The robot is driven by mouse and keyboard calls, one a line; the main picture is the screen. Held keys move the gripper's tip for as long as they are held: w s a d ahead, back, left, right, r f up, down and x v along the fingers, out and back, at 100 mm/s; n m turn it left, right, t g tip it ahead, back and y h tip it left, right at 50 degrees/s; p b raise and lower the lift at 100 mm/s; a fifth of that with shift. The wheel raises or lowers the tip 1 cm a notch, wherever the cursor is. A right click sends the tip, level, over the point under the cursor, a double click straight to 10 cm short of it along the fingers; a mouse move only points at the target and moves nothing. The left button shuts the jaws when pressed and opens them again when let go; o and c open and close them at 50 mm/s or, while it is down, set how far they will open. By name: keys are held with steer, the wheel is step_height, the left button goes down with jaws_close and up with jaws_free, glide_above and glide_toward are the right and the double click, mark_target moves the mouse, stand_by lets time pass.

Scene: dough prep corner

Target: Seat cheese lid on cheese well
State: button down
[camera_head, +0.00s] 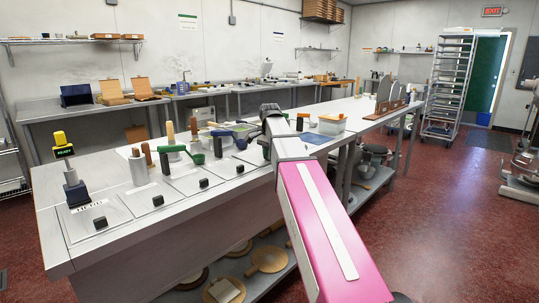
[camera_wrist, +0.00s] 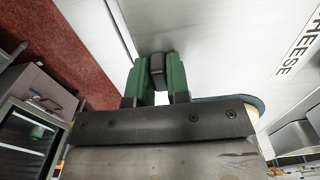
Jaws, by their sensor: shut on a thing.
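In the wrist view, my gripper (camera_wrist: 156,60) has its two green fingers shut on a dark, block-shaped knob (camera_wrist: 156,68). Behind the knob is a pale metal surface (camera_wrist: 215,45), with a white label (camera_wrist: 298,48) reading "HEESE", its first letter cut off, at the right. I cannot tell where the lid ends and the well begins, or whether the lid is raised. In the head view, my arm hides the fingers and most of what they hold. A row of metal plates with black knobs (camera_head: 204,183) lies along the counter's front edge.
The metal counter (camera_head: 130,240) carries a yellow-topped stand (camera_head: 62,145), green-handled tools (camera_head: 174,149) and a pale tub (camera_head: 331,124). Wooden boards (camera_head: 267,259) lie on the shelf below. A tall wheeled rack (camera_head: 449,85) stands at the back right. Red floor (camera_head: 430,220) is open at the right.

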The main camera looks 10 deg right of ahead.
steer(key=shift+f, duration=0.1)
steer(key=c, duration=1)
jaws_free()
steer(key=shift+r, duration=3.95)
steer(key=shift+s, duration=0.1)
